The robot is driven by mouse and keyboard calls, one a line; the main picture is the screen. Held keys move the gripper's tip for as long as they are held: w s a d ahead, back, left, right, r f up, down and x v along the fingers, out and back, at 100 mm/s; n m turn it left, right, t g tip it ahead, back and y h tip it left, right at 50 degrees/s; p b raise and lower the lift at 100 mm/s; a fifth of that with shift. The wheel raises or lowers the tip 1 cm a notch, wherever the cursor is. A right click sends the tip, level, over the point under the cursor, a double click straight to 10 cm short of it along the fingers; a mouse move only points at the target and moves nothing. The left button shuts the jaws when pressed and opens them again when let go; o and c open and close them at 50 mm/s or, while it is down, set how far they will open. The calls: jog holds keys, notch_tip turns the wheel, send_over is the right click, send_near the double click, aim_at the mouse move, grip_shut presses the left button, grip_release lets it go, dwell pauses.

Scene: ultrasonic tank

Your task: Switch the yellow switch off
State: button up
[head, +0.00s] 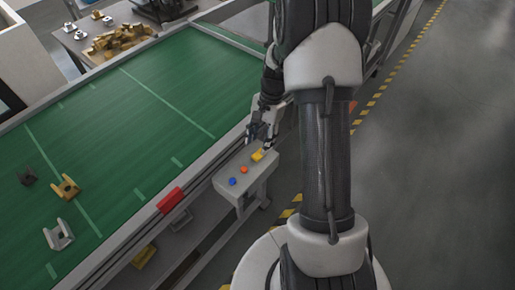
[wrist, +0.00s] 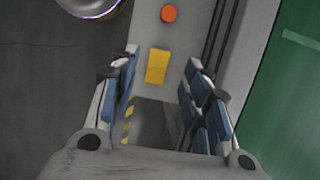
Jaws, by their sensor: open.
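The yellow switch (head: 257,155) sits at the far end of a grey control box (head: 236,182) beside the conveyor. In the wrist view the yellow switch (wrist: 157,66) is a small upright rectangle on the grey panel. It appears between my two fingertips in the picture. My gripper (wrist: 161,64) is open and empty, its blue-padded fingers spread on either side of the switch. In the head view my gripper (head: 262,136) is close to the switch end of the box. Contact with the switch and the switch's position cannot be told.
An orange button (head: 244,170) and a blue button (head: 232,182) are on the same box. The green conveyor (head: 110,120) runs alongside, with a red block (head: 170,200) on its edge and several brackets lying on the belt. Open floor (head: 440,150) lies to the right.

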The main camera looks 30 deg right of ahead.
jog(key=v, duration=0.7)
dwell(0.3)
jog(key=s+a+r+n+t+h, duration=0.1)
jog(key=s+a+r+n, duration=0.2)
jog(key=a+r, duration=0.3)
jog(key=s+a+r+n+t+h, duration=0.1)
jog(key=s+a+r+n, duration=0.25)
jog(key=r, duration=0.45)
jog(key=s+a+r+n+t, duration=0.1)
jog(key=s+a+n+t, duration=0.1)
jog(key=s, duration=0.5)
jog(key=s+a+r+n+t+h, duration=0.1)
jog(key=s+a+r+n, duration=0.1)
jog(key=s+a+n, duration=0.2)
jog(key=s+n, duration=0.1)
jog(key=s, duration=0.2)
jog(key=shift+s+r+t, duration=0.15)
jog(key=shift+t, duration=0.25)
jog(key=shift+n, duration=0.25)
